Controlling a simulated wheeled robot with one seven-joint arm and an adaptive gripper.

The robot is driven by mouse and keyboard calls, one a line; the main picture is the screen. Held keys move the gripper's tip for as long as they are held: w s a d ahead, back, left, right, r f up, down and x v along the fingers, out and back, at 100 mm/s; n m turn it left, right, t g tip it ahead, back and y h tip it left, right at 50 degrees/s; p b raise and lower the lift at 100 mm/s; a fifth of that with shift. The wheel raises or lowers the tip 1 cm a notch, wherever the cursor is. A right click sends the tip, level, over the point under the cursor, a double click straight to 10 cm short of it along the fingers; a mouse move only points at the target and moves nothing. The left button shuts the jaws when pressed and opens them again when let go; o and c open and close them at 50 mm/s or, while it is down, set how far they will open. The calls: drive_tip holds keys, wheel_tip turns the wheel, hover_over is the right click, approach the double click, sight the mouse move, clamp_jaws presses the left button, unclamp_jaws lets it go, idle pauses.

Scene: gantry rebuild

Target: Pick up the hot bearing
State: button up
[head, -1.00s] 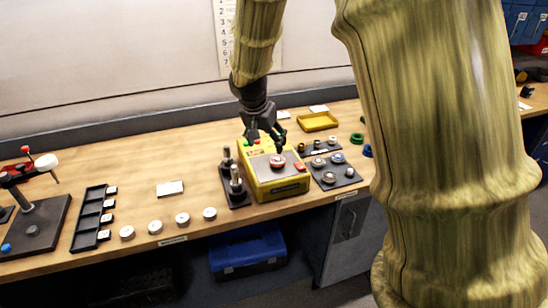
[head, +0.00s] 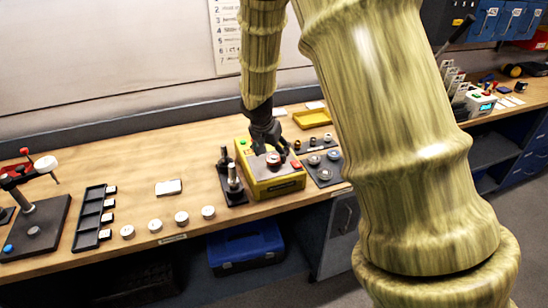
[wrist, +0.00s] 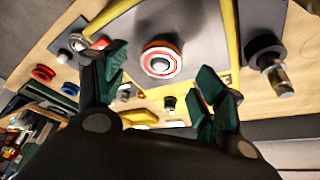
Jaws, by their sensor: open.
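The hot bearing (head: 273,159), a small ring with a red-orange band, sits on the grey top plate of the yellow heater box (head: 278,188). In the wrist view the bearing (wrist: 160,60) shows as concentric rings with a dark centre, ahead of the fingers. My gripper (head: 270,148) is above the heater, pointing down. Its green-padded fingers are apart and empty in the wrist view (wrist: 160,90). From the head view I cannot tell the exact gap between fingertips and bearing.
A dark stand with upright posts (head: 233,180) is close to the heater's left. A dark tray with ring parts (head: 323,170) is on its right. A yellow tray (head: 312,119) lies behind. Several white discs (head: 182,218) line the front edge.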

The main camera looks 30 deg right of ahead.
drive_tip(key=shift+p+x, duration=0.3)
drive_tip(key=shift+x, duration=1.1)
drive_tip(key=shift+d, duration=0.1)
drive_tip(key=shift+r, duration=0.1)
drive_tip(key=c, duration=1.2)
